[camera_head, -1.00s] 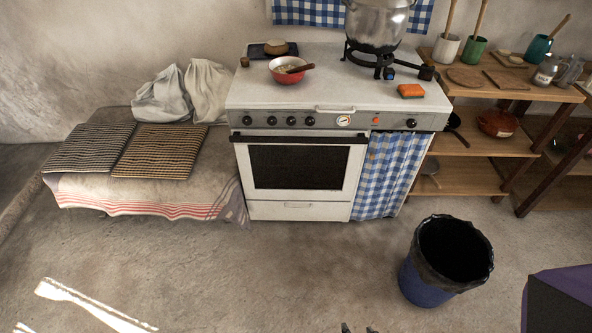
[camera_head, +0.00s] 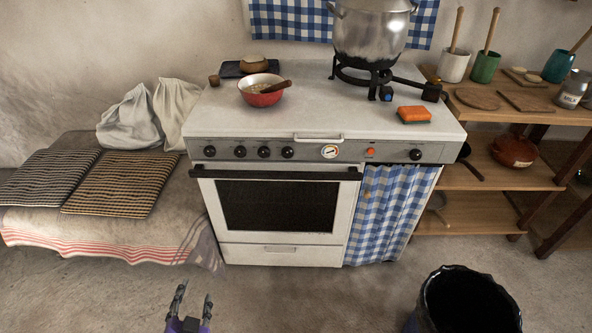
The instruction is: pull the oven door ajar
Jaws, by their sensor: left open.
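The white oven door (camera_head: 212,208) with its dark window is on the front of the stove, in the middle of the head view. It looks closed. Its black bar handle (camera_head: 275,174) runs along the top edge of the door. My left gripper (camera_head: 194,298) is at the bottom of the view, with its two dark fingers apart and nothing between them. It is in front of the stove, clear of the door and handle. My right gripper is not in the view.
A bin (camera_head: 465,302) with a black liner stands on the floor at the lower right. A cloth-covered bench (camera_head: 110,225) is left of the stove. A pot (camera_head: 370,38), red bowl (camera_head: 262,92) and orange sponge (camera_head: 413,114) sit on top. Floor before the oven is clear.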

